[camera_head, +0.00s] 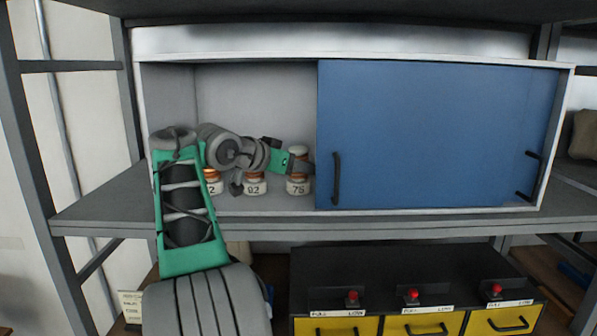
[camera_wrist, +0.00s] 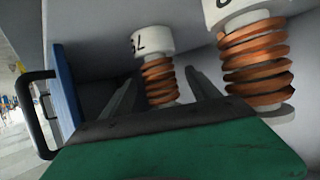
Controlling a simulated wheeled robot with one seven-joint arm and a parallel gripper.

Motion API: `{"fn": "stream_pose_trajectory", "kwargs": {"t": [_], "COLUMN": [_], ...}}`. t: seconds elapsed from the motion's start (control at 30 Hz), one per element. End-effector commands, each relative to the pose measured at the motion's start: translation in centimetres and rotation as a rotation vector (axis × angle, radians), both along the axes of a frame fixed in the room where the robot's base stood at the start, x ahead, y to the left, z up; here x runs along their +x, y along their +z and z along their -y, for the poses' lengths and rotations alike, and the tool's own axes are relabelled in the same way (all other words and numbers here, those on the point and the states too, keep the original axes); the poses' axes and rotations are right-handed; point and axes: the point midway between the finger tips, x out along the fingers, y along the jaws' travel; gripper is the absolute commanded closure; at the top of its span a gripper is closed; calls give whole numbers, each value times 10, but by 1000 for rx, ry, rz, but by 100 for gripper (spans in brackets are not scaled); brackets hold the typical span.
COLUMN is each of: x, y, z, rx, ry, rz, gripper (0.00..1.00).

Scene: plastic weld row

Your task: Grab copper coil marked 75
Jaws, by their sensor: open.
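The copper coil marked 75 (camera_head: 298,187) stands upright in the open left part of the cabinet, beside the blue door's edge. It has a white base and a white top with copper windings between. My gripper (camera_head: 304,167) is at its windings, with a dark finger crossing in front of it. In the wrist view the coil (camera_wrist: 158,82) appears upside down, lined up between the two open fingers (camera_wrist: 160,80). I cannot tell how deep it sits between them. The coil marked 92 (camera_head: 254,188) stands to its left; it also shows in the wrist view (camera_wrist: 255,62).
A third coil (camera_head: 212,187), its label ending in 2, is partly hidden behind my arm. The blue sliding door (camera_head: 430,130) with a black handle (camera_head: 336,178) covers the cabinet's right part. Below stand yellow drawers (camera_head: 415,325) with red buttons.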

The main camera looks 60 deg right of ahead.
Motion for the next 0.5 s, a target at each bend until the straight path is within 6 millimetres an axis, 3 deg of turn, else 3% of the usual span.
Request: {"fn": "stream_pose_trajectory", "kwargs": {"t": [0.5], "x": [0], "y": [0], "z": [0], "rx": [0], "ry": [0], "rz": [0], "gripper": [68]}}
